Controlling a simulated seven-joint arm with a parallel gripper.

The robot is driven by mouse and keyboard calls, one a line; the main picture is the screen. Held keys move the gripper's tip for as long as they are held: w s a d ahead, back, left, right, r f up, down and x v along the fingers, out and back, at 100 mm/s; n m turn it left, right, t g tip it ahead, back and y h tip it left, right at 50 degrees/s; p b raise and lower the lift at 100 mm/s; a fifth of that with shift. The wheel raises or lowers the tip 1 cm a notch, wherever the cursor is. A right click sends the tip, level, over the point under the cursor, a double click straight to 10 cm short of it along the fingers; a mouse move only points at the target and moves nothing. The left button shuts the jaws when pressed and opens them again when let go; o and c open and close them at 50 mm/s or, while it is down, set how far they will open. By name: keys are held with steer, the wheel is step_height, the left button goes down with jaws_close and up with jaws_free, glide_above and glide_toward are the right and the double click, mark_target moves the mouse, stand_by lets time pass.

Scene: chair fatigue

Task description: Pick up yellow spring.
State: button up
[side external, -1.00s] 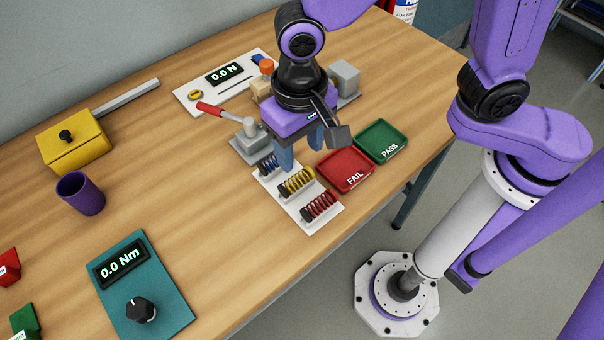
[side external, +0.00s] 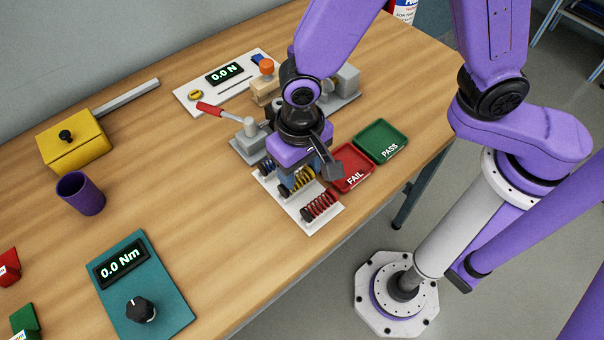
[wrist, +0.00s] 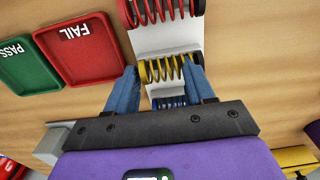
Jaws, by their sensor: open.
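The yellow spring (side external: 300,179) lies on a white holder board (side external: 296,212), between the blue spring (side external: 266,168) and the red spring (side external: 319,206). My gripper (side external: 300,178) is low over it in the side view and partly covers it. In the wrist view the yellow spring (wrist: 165,69) lies crosswise between the two blue fingers of my gripper (wrist: 163,75), one finger near each end. The fingers are apart; whether they touch the spring's ends I cannot tell. The red spring (wrist: 160,10) is beyond it, and the blue spring (wrist: 170,103) shows behind it, nearer my gripper body.
The red FAIL tray (side external: 352,181) and green PASS tray (side external: 381,141) stand right of the board. A purple cup (side external: 80,193) and a teal torque meter (side external: 142,285) are left, with bare table between.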

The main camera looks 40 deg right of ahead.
steer(key=c, duration=0.8)
steer(key=shift+r, duration=0.2)
